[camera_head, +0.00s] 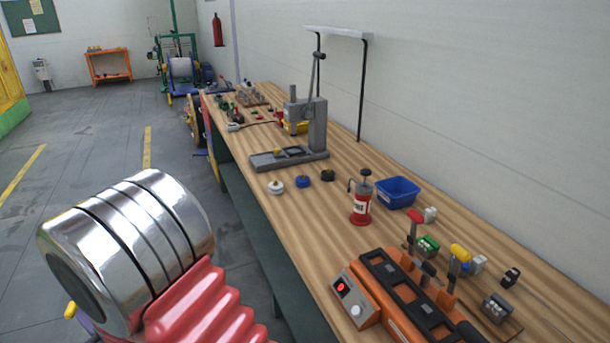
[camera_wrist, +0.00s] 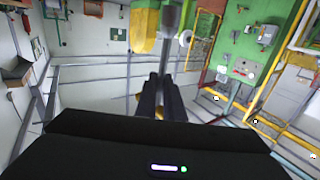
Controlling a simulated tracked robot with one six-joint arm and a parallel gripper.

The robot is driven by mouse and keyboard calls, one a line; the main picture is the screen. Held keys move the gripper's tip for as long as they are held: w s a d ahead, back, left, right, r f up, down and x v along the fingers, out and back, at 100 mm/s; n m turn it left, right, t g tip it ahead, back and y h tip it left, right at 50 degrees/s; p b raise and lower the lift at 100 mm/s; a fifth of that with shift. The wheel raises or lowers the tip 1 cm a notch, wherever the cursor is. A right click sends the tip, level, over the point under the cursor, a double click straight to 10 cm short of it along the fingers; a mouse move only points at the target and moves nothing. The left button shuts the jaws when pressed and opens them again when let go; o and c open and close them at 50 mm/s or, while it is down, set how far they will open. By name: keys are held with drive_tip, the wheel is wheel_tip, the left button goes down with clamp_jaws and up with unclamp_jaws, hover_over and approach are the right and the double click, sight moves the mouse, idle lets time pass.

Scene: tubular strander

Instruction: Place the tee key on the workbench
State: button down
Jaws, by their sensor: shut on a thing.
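In the wrist view my gripper (camera_wrist: 161,90) is shut on the tee key (camera_wrist: 167,55), whose grey shaft runs up from between the dark fingers. A yellow part and a green part show around its upper end; I cannot tell whether both belong to it. In the head view the workbench (camera_head: 310,228) has a wooden top and runs from the front right to the back along the wall. My gripper is not visible in the head view, where my arm fills the lower left, left of the bench.
Bare wood shows along the bench's near edge. The floor (camera_head: 90,160) left of it is open.

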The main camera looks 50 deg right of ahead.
drive_tip(key=shift+a, duration=0.2)
drive_tip(key=w+d+m+h, duration=0.1)
drive_tip(key=d+m+h, duration=0.1)
drive_tip(key=d, duration=1)
drive_tip(key=shift+h, duration=0.6)
drive_tip(key=shift+w, duration=0.1)
